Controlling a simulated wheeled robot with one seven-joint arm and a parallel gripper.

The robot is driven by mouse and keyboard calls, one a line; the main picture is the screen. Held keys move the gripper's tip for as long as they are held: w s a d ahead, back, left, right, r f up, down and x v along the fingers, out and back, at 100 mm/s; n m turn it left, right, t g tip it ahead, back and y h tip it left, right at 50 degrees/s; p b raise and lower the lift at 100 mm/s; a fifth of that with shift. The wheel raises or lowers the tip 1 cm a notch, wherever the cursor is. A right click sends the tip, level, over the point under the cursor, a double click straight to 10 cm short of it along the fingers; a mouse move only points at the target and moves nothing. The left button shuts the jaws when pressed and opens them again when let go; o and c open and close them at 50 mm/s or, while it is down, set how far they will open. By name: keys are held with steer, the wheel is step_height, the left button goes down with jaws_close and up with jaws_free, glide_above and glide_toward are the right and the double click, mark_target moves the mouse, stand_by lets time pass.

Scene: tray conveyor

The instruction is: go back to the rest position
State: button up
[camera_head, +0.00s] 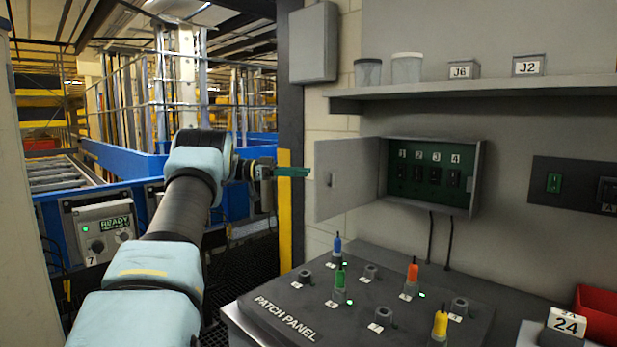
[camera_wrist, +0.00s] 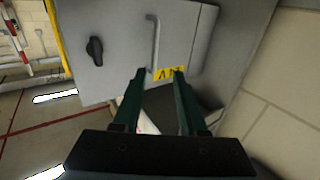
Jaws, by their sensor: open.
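My gripper (camera_head: 290,172) is raised at the end of my outstretched arm, left of the open cabinet door (camera_head: 338,178). In the head view its green fingers show edge-on. In the wrist view my gripper (camera_wrist: 159,73) has its two green fingers apart with nothing held between them. Beyond the fingertips in that view is a grey panel (camera_wrist: 112,40) with a black knob (camera_wrist: 95,50), a bar handle (camera_wrist: 152,42) and a yellow label (camera_wrist: 168,73).
The wall cabinet (camera_head: 432,175) stands open with switches numbered 1 to 4. Below it, the patch panel (camera_head: 285,320) carries blue, green, orange and yellow plugs. A red bin (camera_head: 600,315) is at right. A blue conveyor frame (camera_head: 120,160) and READY box (camera_head: 103,228) are at left.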

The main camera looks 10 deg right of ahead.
steer(key=w+a+r+n+t, duration=0.2)
steer(key=w+r+n+t, duration=0.6)
steer(key=t, duration=0.8)
steer(key=s+a+f+n+t+y, duration=0.3)
steer(key=a+f+n+t+y, duration=0.1)
steer(key=a+f+n+y, duration=0.6)
steer(key=s+a+f+n+g+y, duration=0.1)
steer(key=s+a+f+g+y, duration=0.2)
steer(key=s+f, duration=0.35)
steer(key=s+a+f+n+g+y, duration=0.1)
steer(key=s+a+f+g+y, duration=0.25)
steer(key=s, duration=0.65)
steer(key=s+f+g, duration=0.3)
steer(key=s, duration=0.8)
steer(key=s+a+f+g, duration=0.1)
steer(key=s+f+g, duration=0.2)
steer(key=s, duration=0.8)
steer(key=shift+s+a+f+n, duration=0.2)
steer(key=shift+s+f+n, duration=0.15)
steer(key=shift+f, duration=0.15)
steer(key=shift+c, duration=0.4)
